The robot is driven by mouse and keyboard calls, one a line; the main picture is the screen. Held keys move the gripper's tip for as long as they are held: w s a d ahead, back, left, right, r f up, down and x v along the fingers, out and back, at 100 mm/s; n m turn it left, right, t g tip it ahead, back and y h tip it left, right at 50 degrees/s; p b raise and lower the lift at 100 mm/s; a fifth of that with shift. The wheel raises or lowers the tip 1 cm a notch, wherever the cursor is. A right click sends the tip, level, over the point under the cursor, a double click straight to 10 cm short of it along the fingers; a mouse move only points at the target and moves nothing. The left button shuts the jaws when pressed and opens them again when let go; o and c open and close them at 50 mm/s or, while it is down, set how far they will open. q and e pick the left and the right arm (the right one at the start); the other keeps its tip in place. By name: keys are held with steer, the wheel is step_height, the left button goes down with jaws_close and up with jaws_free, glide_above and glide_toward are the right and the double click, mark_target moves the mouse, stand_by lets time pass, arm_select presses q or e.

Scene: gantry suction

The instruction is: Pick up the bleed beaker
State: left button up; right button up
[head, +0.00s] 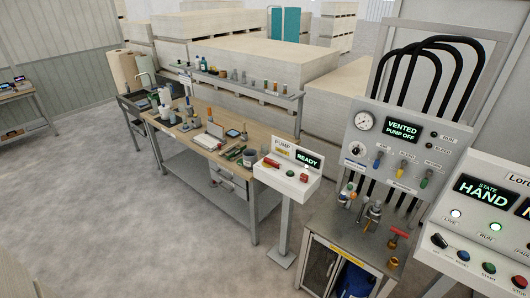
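No beaker is clearly labelled in the head view, and I cannot tell which vessel is the bleed beaker. A small grey cup (249,157) with a dark opening stands upright near the right end of the wooden workbench (205,152). Small bottles and jars (243,77) stand on the shelf above the bench. The pump panel (372,128) at the right reads "VENTED PUMP OFF", with small coloured valves below its gauge. Metal fittings (373,212) stand on the cart top beneath it. Neither of my grippers is in view.
A white pump box (288,180) on a post reads "READY" in front of the bench's right end. A control console (490,215) reading "HAND" fills the right edge. Pale stacked boards (260,65) stand behind the bench. Grey floor (130,225) at the left front is clear.

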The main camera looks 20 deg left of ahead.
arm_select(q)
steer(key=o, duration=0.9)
